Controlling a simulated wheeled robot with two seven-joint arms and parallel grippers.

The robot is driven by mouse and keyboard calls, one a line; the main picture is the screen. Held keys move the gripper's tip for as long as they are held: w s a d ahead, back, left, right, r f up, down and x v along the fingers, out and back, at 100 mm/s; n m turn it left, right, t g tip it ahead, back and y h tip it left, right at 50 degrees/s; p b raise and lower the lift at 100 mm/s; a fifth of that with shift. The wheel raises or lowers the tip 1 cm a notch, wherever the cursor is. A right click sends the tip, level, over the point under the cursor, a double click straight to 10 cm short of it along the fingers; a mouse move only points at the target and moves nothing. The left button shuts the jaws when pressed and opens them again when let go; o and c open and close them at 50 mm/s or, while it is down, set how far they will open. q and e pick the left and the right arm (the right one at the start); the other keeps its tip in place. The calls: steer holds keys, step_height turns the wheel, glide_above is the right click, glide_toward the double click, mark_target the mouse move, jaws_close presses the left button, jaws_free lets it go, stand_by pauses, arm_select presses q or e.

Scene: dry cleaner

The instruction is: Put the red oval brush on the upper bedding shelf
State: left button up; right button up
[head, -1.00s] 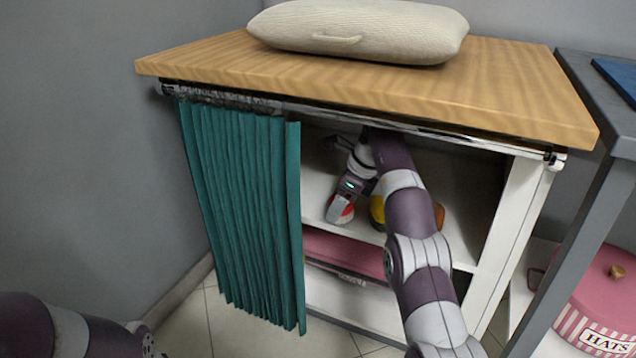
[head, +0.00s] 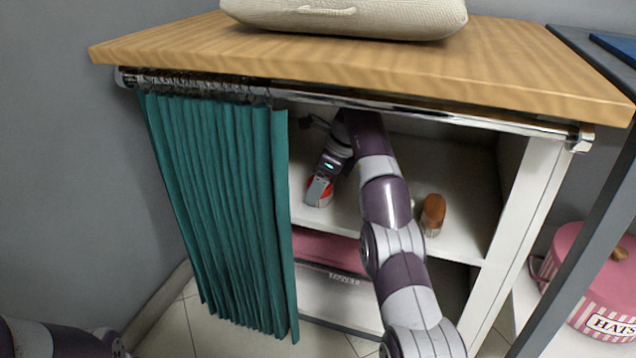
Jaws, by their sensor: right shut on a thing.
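The red oval brush (head: 322,184) is in the grasp of my right gripper (head: 319,192), inside the cabinet on or just above the white upper shelf (head: 461,240). Only a little red shows around the jaws, and I cannot tell whether the brush touches the shelf. My right arm reaches in under the wooden top. A teal curtain (head: 215,210) is bunched over the left part of the opening. My left arm shows only in the bottom left corner, and its gripper is out of view.
A brown wooden brush (head: 432,213) stands on the shelf right of my arm. A pink box (head: 327,246) is on the level below. A cream cushion (head: 345,18) lies on the wooden top (head: 180,57). A striped hat box (head: 590,290) stands at right.

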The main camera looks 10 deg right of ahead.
mark_target(332, 190)
steer(key=o, duration=1.2)
steer(key=shift+c, duration=0.2)
steer(key=shift+r, duration=0.1)
steer(key=p+v, duration=0.3)
steer(key=v, duration=0.3)
steer(key=d+f+b, duration=0.1)
steer(key=b, duration=0.1)
steer(key=s+d+b, duration=0.1)
steer(key=b, duration=0.1)
steer(key=shift+s+d+f, duration=0.15)
steer(key=shift+s+f, duration=0.05)
steer(key=shift+f, duration=0.15)
steer(key=shift+s+d+r+p, duration=0.1)
steer(key=shift+d+r+p, duration=0.2)
steer(key=shift+p, duration=0.15)
steer(key=s+d, duration=0.1)
steer(key=d, duration=0.1)
steer(key=s+d, duration=0.1)
steer(key=d, duration=0.1)
steer(key=s+d, duration=0.2)
steer(key=shift+r, duration=0.1)
steer(key=shift+s+d, duration=0.3)
steer(key=shift+d, duration=0.2)
